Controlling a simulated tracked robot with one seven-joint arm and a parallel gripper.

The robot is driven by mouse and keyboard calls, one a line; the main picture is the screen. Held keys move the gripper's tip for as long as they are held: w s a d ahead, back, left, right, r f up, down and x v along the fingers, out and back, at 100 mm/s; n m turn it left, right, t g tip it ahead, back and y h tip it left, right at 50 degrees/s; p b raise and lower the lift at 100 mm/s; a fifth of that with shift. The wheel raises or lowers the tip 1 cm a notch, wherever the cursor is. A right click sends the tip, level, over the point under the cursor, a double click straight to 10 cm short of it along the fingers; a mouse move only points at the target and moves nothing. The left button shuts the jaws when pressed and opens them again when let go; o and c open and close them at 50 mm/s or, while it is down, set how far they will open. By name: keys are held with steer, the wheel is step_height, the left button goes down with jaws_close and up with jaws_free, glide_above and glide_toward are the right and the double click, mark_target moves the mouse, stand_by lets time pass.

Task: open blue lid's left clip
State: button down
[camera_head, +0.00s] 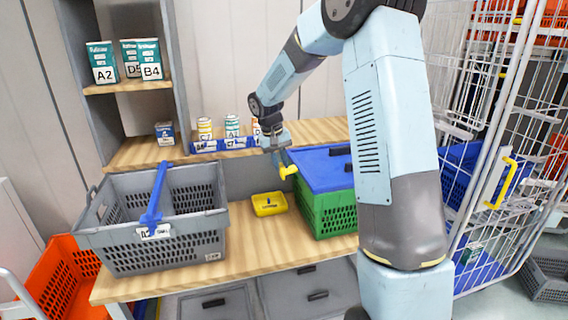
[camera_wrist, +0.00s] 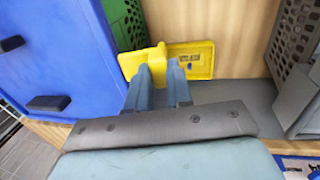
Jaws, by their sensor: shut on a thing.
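The blue lid (camera_head: 318,168) lies on a green crate (camera_head: 325,215) on the wooden bench; it fills the left of the wrist view (camera_wrist: 60,60). Its yellow left clip (camera_head: 288,171) sticks out from the lid's left side and shows in the wrist view (camera_wrist: 140,62) at the fingertips. My gripper (camera_head: 284,160) reaches down from the arm to this clip. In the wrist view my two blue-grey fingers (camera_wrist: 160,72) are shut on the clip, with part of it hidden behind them.
A small yellow tray (camera_head: 269,204) lies on the bench beside the green crate. A grey basket (camera_head: 160,235) with a blue handle stands to the left. Cans stand in a blue rack (camera_head: 222,145) behind. A wire cage trolley (camera_head: 490,130) is at right.

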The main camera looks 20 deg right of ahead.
mark_target(291, 168)
steer(key=d+y, duration=0.1)
steer(key=y, duration=0.1)
steer(key=r+y, duration=0.1)
steer(key=shift+d+r+y, duration=0.3)
steer(key=shift+d+y, duration=0.05)
steer(key=shift+y, duration=0.05)
steer(key=shift+d+r+y, duration=0.25)
steer(key=shift+d+y, duration=0.25)
steer(key=shift+y, duration=0.65)
steer(key=shift+d+r+y, duration=0.25)
steer(key=shift+d+y, duration=0.25)
steer(key=shift+y, duration=0.65)
steer(key=c, duration=1)
jaws_free()
steer(key=v, duration=1.3)
steer(key=shift+d+r, duration=0.2)
steer(key=shift+d, duration=0.15)
